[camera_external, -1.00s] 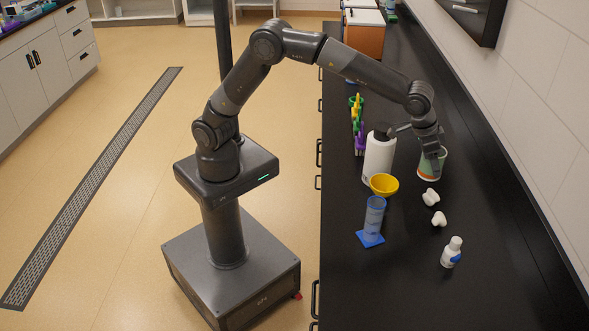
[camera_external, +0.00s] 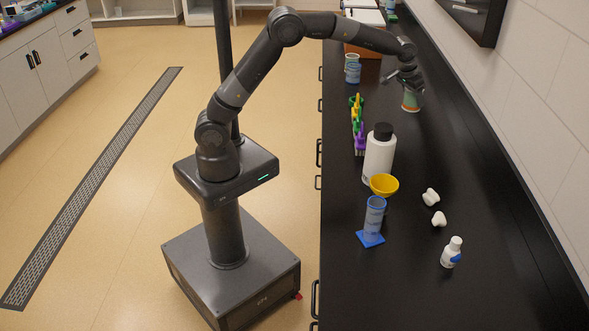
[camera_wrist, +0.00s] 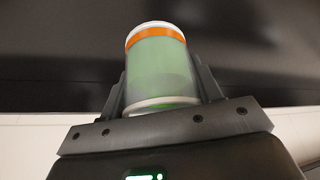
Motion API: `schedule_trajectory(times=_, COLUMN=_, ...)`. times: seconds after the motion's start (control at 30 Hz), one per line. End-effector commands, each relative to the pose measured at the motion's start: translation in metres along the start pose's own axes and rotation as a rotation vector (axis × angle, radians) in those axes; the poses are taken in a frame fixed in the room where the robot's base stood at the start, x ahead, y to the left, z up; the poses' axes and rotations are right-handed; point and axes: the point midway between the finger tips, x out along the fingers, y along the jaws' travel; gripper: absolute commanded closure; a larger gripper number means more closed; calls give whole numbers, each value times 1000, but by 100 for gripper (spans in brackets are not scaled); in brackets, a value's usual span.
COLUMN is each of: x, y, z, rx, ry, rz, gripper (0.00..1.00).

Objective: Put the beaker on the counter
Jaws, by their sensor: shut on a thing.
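The beaker (camera_external: 411,101) is a pale green cylinder with white rims and an orange band. My gripper (camera_external: 411,91) is shut on it, over the far part of the black counter (camera_external: 490,200). I cannot tell whether the beaker's lower end touches the counter. In the wrist view the beaker (camera_wrist: 158,72) stands between the two fingers of my gripper (camera_wrist: 162,88), with its orange-banded end pointing away from the palm.
A white bottle with a black cap (camera_external: 379,155), a yellow funnel (camera_external: 384,184) and a blue cylinder (camera_external: 375,215) stand nearer. A colourful rack (camera_external: 358,125) and blue cups (camera_external: 352,72) line the left edge. A small white bottle (camera_external: 452,253) is at front right. The counter's right side is clear.

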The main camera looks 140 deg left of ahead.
Motion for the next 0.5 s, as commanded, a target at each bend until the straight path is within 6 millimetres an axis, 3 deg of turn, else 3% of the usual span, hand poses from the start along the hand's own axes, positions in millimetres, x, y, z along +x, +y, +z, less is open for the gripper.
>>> schedule_trajectory(times=0.3, x=57, y=-56, z=-25, rx=-5, ry=-2, rz=-1, gripper=63)
schedule_trajectory(times=0.5, x=82, y=-79, z=-37, rx=-2, ry=0, rz=0, gripper=63)
